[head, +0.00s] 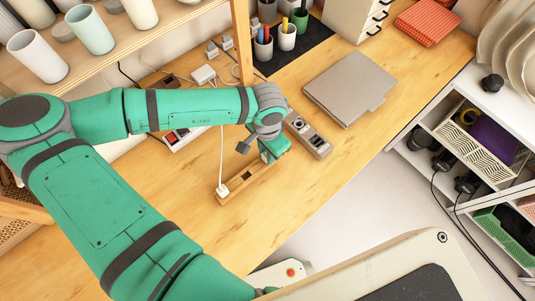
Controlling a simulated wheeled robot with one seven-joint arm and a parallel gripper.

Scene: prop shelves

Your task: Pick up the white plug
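A white plug (222,190) with a thin white cord stands at the near-left end of a narrow wooden tray or block (235,187) on the wooden desk. The cord rises from the plug and passes behind my green arm. My gripper (268,157) is over the far-right end of this wooden piece, to the upper right of the plug and apart from it. The wrist hides most of the gripper, so its fingers do not show clearly.
A grey power strip (308,134) lies right of my wrist. A grey laptop-like slab (350,87) lies beyond it. Pen cups (287,36) stand on a black mat. Another white adapter (203,75) lies behind my arm. The desk's front right is clear.

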